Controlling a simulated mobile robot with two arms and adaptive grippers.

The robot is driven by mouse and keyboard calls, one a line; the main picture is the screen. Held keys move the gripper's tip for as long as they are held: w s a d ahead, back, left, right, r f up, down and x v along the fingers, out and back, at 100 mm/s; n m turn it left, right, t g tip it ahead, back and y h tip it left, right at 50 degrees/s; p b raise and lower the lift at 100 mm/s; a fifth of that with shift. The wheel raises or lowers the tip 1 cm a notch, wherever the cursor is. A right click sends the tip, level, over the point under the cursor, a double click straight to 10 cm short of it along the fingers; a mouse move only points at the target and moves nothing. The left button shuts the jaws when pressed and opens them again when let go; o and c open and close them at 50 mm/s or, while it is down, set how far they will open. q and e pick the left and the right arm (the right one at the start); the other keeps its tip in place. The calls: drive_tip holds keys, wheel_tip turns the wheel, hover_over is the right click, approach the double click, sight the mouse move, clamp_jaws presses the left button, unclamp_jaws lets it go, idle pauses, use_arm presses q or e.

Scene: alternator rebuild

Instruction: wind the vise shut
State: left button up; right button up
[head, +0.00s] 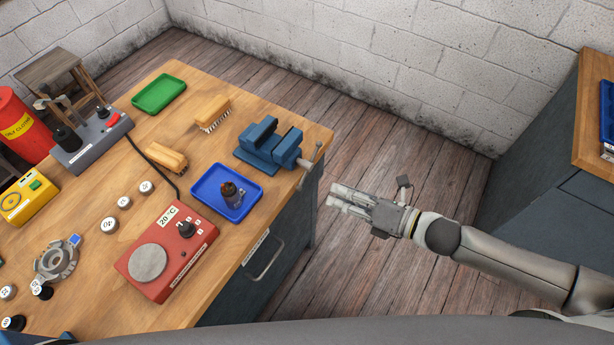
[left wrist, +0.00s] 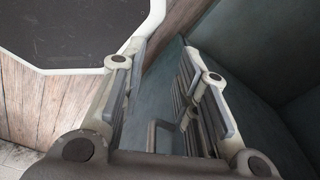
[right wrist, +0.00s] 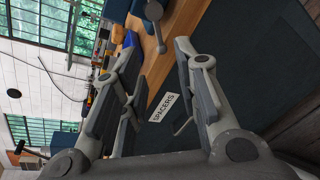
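The blue vise (head: 266,147) sits at the bench's right edge, with a visible gap between its two jaw blocks. Its grey handle bar (head: 317,153) sticks out past the edge; a bar with round ends, seemingly this handle (right wrist: 157,30), shows at the top of the right wrist view. My right gripper (head: 333,200) is in the air beyond the bench edge, below the handle in the picture and apart from it. Its fingers (right wrist: 158,58) are spread and empty. My left gripper (left wrist: 164,55) is outside the head view; its fingers are spread and empty beside dark cabinet surfaces.
The wooden bench (head: 150,190) holds a blue tray (head: 211,208) with a dark part, two brushes, a green tray (head: 159,94) and a red hot plate (head: 165,252). A drawer handle (head: 266,262) juts from the bench front. The floor right of the bench is clear.

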sight(307, 166)
drive_tip(key=p+x, duration=0.2)
drive_tip(key=x, duration=0.8)
drive_tip(key=shift+c, duration=0.2)
clamp_jaws()
